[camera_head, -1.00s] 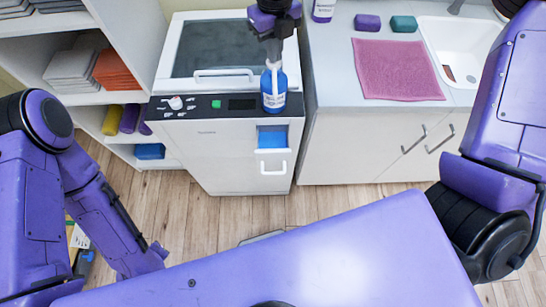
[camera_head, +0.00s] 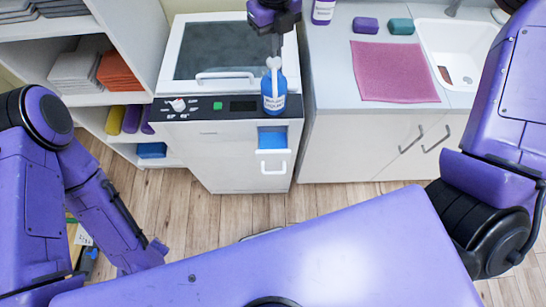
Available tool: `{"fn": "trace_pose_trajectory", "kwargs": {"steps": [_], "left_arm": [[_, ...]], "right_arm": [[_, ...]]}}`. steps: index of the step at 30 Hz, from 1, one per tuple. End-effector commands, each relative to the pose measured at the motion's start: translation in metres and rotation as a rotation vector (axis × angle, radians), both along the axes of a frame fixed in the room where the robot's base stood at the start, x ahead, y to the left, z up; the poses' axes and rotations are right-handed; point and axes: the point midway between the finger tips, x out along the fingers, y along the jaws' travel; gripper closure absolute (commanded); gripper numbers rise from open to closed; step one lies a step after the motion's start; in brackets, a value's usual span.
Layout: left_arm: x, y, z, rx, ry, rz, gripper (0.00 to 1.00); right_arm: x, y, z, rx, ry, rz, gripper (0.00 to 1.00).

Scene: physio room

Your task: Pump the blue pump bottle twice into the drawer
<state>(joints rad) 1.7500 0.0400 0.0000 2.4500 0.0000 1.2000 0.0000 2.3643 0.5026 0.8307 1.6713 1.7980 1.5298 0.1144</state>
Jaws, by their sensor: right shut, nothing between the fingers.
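The blue pump bottle (camera_head: 274,92) stands upright on the front panel of a white cabinet unit, with its white pump head (camera_head: 273,63) at the top. My right gripper (camera_head: 276,52) comes down from the top edge. It is shut and empty, its fingertips right at or just above the pump head; I cannot tell if they touch. The drawer (camera_head: 273,169) in the cabinet's front, with a white handle and a blue inside, is below the bottle and looks open. My left arm shows at the left, but its gripper cannot be made out.
The cabinet unit (camera_head: 225,165) has a dark-windowed lid with a handle. On the counter at right are a pink towel (camera_head: 394,72), a purple block (camera_head: 366,25), a green block (camera_head: 401,26), another bottle (camera_head: 323,10) and a sink (camera_head: 452,60). Shelves with folded towels stand at left.

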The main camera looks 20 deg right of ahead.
Motion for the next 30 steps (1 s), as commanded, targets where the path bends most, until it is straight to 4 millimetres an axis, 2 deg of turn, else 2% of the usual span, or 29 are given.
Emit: {"fn": "trace_pose_trajectory", "kwargs": {"steps": [30], "left_arm": [[0.0,0.0,-0.018,0.0,0.0,0.0,0.6]], "right_arm": [[0.0,0.0,-0.031,0.0,0.002,0.001,1.0]]}}
